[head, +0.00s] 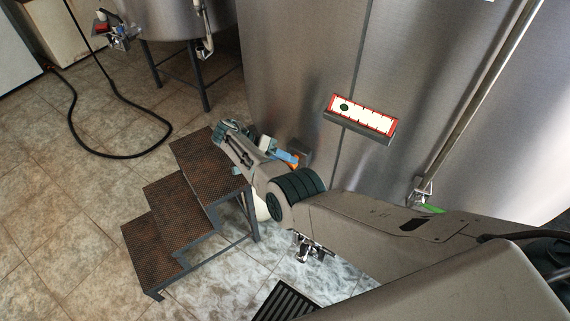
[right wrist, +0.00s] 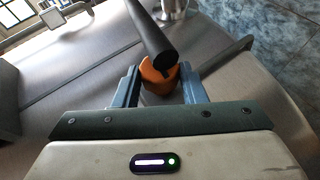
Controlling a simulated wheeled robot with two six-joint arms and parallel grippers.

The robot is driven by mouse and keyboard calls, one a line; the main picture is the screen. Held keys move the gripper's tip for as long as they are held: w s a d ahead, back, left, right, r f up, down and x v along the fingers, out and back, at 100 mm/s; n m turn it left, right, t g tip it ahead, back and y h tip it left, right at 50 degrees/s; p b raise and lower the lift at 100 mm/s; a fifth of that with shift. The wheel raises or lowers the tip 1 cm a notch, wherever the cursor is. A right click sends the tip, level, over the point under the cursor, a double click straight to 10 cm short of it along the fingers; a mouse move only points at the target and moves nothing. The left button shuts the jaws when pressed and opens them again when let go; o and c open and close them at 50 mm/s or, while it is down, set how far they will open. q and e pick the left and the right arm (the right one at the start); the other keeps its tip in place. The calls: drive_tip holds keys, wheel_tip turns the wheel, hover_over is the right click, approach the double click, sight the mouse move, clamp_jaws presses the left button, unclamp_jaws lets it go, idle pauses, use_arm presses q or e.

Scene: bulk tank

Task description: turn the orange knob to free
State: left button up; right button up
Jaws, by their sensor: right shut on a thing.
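The orange knob (right wrist: 156,80) sits between the two blue fingers of my right gripper (right wrist: 160,72) in the right wrist view. The fingers are shut on its sides. In the head view the right gripper (head: 280,156) is low on the front of the steel tank (head: 300,70), beside a small grey box (head: 303,149). A little orange (head: 292,158) shows there at the fingers, and my arm hides part of the area. I cannot read any marking that tells the knob's position. My left gripper is not in view.
A dark round bar (right wrist: 150,32) ends just above the knob in the right wrist view. Rusty-topped steps (head: 165,200) stand close below my right wrist. A red-framed gauge plate (head: 363,115) is on the tank. A black hose (head: 110,155) lies on the tiled floor.

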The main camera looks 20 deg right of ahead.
drive_tip(key=shift+d+f+g+h, duration=0.1)
drive_tip(key=shift+f+g+h, duration=0.05)
drive_tip(key=shift+g+h, duration=0.2)
idle(0.3)
drive_tip(key=o, duration=1)
